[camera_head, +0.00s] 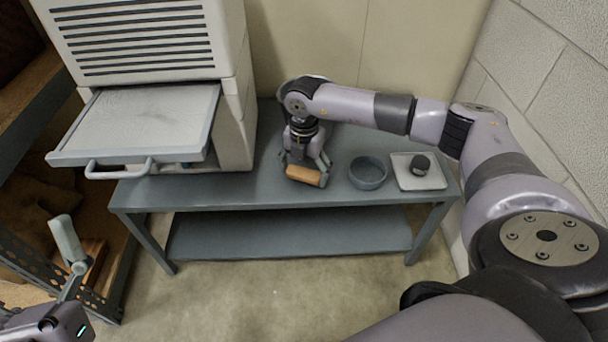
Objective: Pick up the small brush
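A short tan cylinder (306,176), which may be the small brush's wooden body, lies near the front edge of the grey table. No bristles can be made out. My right gripper (305,162) points down right behind and over it. Its fingers are spread, near the two ends of the cylinder, and look open. The cylinder hides part of the fingertips, so contact cannot be told. Part of my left gripper (68,243) shows at the lower left, far from the table. Only one pale finger is clear.
Right of the cylinder on the table (240,190) stand a grey round bowl (367,183) and a pale square tray (433,181) holding a dark round object (420,164). A cabinet (238,125) with an open drawer (150,120) stands left. A wall closes the right.

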